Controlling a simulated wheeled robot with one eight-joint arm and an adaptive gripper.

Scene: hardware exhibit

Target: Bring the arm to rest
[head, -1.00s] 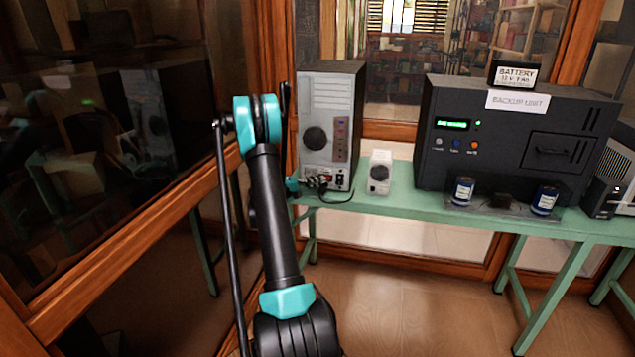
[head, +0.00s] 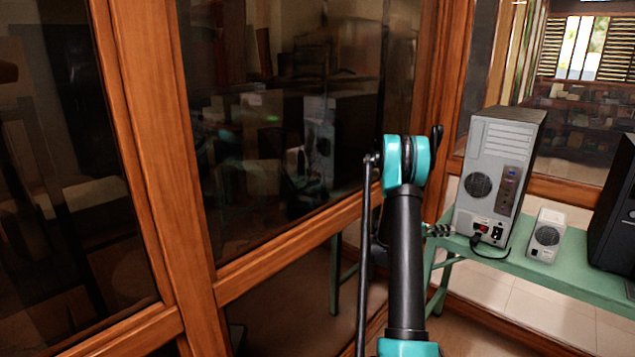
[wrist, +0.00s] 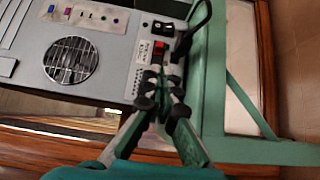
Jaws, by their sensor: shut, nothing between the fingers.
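My arm (head: 405,255) stands raised in the middle of the head view, with a teal joint at its top. My gripper (head: 440,230) shows partly behind the arm, at the lower left edge of a grey computer tower (head: 487,165). In the wrist view my gripper (wrist: 160,84) is shut and empty, its dark fingertips close together. They appear in front of the tower's back panel (wrist: 110,25), near a red switch (wrist: 158,50) and a black cable (wrist: 202,20). I cannot tell whether they touch it.
The tower stands on a green table (head: 530,262) beside a small white box (head: 546,236). A black unit (head: 617,215) is cut off at the right. A wood-framed glass wall (head: 160,150) fills the left and stands close behind my arm.

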